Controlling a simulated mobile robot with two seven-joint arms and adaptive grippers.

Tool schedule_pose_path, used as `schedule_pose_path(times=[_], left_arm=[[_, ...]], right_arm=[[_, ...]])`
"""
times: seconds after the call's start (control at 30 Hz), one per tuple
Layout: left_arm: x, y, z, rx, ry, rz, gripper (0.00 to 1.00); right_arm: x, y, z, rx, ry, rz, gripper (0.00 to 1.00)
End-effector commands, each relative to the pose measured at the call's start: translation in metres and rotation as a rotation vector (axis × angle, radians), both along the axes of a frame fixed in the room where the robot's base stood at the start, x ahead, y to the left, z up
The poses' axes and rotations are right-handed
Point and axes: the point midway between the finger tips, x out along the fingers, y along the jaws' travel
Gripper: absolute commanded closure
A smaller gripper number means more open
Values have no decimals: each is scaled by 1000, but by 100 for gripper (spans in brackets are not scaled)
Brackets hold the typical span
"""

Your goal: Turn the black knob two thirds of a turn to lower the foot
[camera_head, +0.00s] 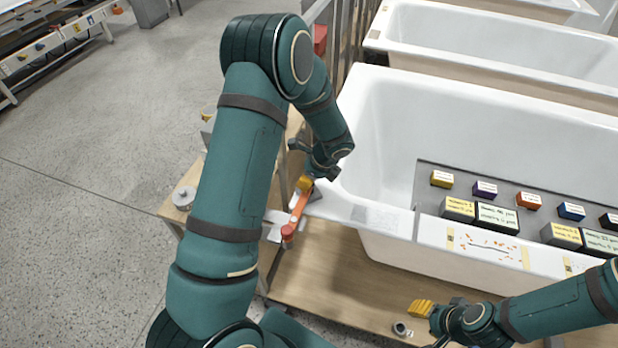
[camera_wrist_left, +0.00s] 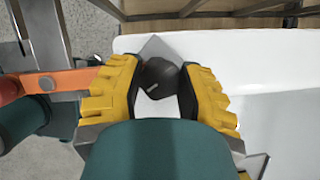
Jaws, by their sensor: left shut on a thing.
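The black knob (camera_wrist_left: 160,77) shows in the left wrist view, with a light pointer line on its face. In the head view my left gripper (camera_head: 305,183) is at the tub's near left corner, and the knob is hidden there. My right gripper (camera_head: 420,308) is low over the wooden base; its finger gap is unclear. I cannot make out the foot.
An orange bar (camera_head: 296,215) stands close beside my left gripper. The white bathtub shell (camera_head: 385,125) holds a dark tray (camera_head: 430,172) with several labelled blocks. Bare wooden base (camera_head: 330,285) is between the grippers.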

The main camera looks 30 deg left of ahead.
Motion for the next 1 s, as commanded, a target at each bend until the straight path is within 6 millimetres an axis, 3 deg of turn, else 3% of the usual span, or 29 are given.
schedule_pose_path(times=[0.63, 0.67, 0.73, 1.0], left_arm=[[-2, 0, -2, 0, 6, -52, 99], [-2, 0, -2, 0, 6, -52, 57], [-2, 0, -2, 0, 6, -52, 32], [-1, 0, -1, 0, 2, -52, 31]], right_arm=[[0, 0, -1, 0, 1, 0, 53], [0, 0, -1, 0, 1, 0, 53], [0, 0, -1, 0, 1, 0, 53], [0, 0, -1, 0, 1, 0, 53]])
